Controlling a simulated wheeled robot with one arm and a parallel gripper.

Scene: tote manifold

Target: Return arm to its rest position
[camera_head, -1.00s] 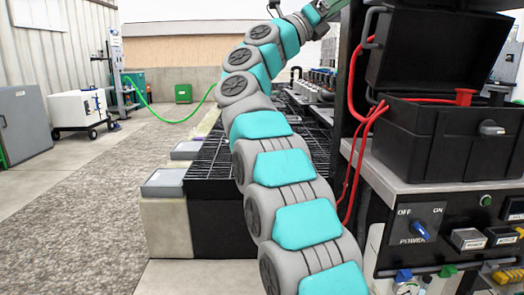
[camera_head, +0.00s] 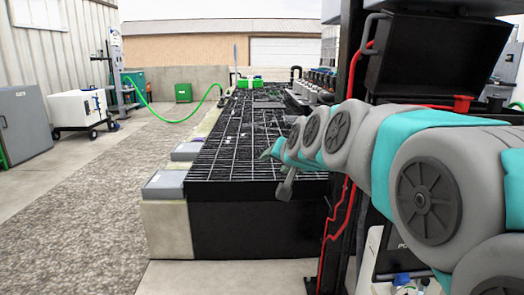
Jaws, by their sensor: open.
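My arm reaches in from the lower right of the head view, in front of the black tote and the control panel. My gripper (camera_head: 276,168) is at the arm's far end, over the near right part of the black grated table (camera_head: 232,165). Its fingers look apart, with nothing seen between them.
A green object (camera_head: 250,82) sits at the table's far end. A white wheeled box (camera_head: 80,110) and grey cabinet (camera_head: 25,122) stand left. The gravel (camera_head: 90,215) is clear.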

